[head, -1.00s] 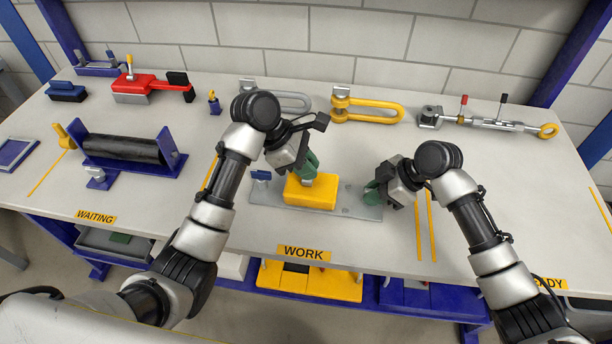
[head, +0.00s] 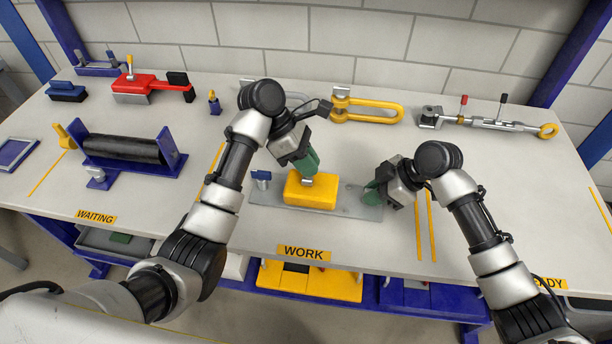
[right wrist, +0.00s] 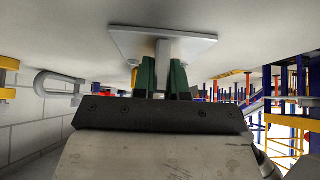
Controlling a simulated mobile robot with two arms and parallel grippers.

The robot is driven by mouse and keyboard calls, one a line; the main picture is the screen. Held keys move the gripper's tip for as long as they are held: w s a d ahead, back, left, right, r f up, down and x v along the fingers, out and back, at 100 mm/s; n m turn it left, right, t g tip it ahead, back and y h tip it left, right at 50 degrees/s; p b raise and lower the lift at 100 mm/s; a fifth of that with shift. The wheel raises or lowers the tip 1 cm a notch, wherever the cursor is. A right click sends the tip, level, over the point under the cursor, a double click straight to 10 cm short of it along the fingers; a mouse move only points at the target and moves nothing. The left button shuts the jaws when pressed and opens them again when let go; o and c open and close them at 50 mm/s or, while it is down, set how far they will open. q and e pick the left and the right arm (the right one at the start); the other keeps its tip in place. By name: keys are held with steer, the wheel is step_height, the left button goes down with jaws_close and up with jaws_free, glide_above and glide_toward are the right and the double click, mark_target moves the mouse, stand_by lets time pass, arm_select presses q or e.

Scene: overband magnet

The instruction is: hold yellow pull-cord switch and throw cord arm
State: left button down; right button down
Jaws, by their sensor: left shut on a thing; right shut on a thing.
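The yellow pull-cord switch (head: 312,194) sits on a flat grey base plate (head: 345,207) at the WORK mark. My left gripper (head: 309,172) comes down from above, its green fingers shut on a small grey piece at the switch's top, apparently the cord arm; the fingers hide most of it. My right gripper (head: 374,193) is at the plate's right end. In the right wrist view its green fingers close around a grey upright post (right wrist: 162,76) by the plate (right wrist: 135,42).
A small blue-topped part (head: 261,177) stands at the plate's left end. A black roller (head: 122,148) in a blue frame is at left. A red tool (head: 135,88), a yellow shackle (head: 368,109) and a turnbuckle (head: 490,122) lie along the back.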

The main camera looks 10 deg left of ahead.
arm_select(q)
steer(key=shift+w+f+g, duration=0.1)
steer(key=shift+w+g, duration=0.2)
steer(key=shift+g, duration=0.2)
steer(key=shift+w+f+n+g, duration=0.1)
steer(key=shift+w+n+g, duration=0.25)
steer(key=shift+g, duration=0.35)
steer(key=c, duration=1.1)
jaws_free()
steer(key=shift+o, duration=0.2)
steer(key=w+a+r, duration=0.2)
steer(key=a+r, duration=0.1)
steer(key=r, duration=0.5)
steer(key=w+a+r, duration=0.2)
steer(key=a+r, duration=0.1)
steer(key=r, duration=0.6)
steer(key=shift+a, duration=0.4)
steer(key=shift+w, duration=0.1)
